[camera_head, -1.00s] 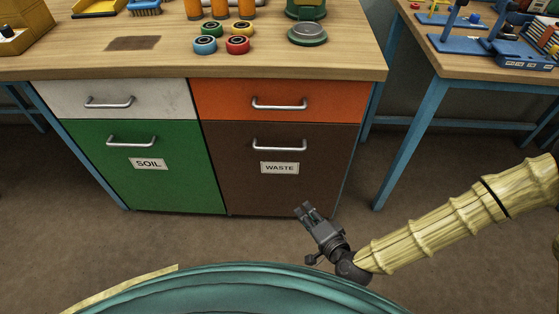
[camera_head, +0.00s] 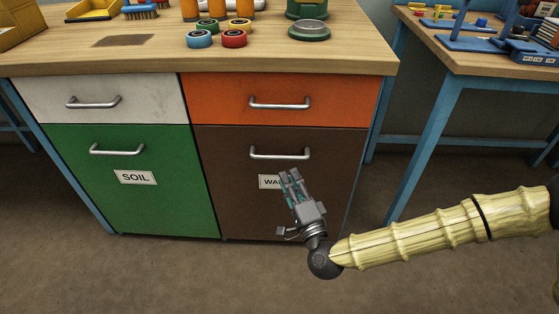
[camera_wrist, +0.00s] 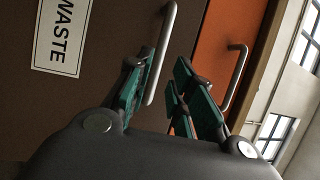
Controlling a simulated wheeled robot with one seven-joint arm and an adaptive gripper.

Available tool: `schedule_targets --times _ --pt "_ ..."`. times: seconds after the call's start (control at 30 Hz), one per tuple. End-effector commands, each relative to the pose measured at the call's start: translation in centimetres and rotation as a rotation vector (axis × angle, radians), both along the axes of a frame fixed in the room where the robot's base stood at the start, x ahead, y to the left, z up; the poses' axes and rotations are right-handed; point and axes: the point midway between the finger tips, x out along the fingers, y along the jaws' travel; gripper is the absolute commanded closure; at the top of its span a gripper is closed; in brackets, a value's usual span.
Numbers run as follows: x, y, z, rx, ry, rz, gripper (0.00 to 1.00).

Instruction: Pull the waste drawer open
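The waste drawer (camera_head: 235,200) is the brown front at the lower right of the cabinet, and it looks closed. Its metal bar handle (camera_head: 280,154) runs along its upper part. The WASTE label (camera_head: 267,182) is partly covered by my gripper (camera_head: 289,174). My gripper is just below the handle in the head view, pointing up toward it. In the wrist view the waste handle (camera_wrist: 162,50) shows beyond the fingers, close to the gap between them. My gripper (camera_wrist: 158,85) has its fingers apart and nothing held. I cannot tell any contact with the handle.
An orange drawer (camera_head: 335,100) with its own handle sits directly above. A green SOIL drawer (camera_head: 120,200) and a white drawer (camera_head: 150,100) are at the left. Rollers and tools stand on the wooden top (camera_head: 330,60). A second table (camera_head: 480,64) is at the right.

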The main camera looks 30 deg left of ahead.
Motion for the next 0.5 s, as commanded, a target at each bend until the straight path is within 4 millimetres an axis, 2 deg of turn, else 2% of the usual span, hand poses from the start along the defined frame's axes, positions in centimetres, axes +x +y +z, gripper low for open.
schedule_targets --times 0.3,0.5 --pt "3.0 4.2 0.7 -0.001 -0.001 0.0 0.77" --pt "4.3 6.1 1.2 -0.001 0.0 0.0 0.77"
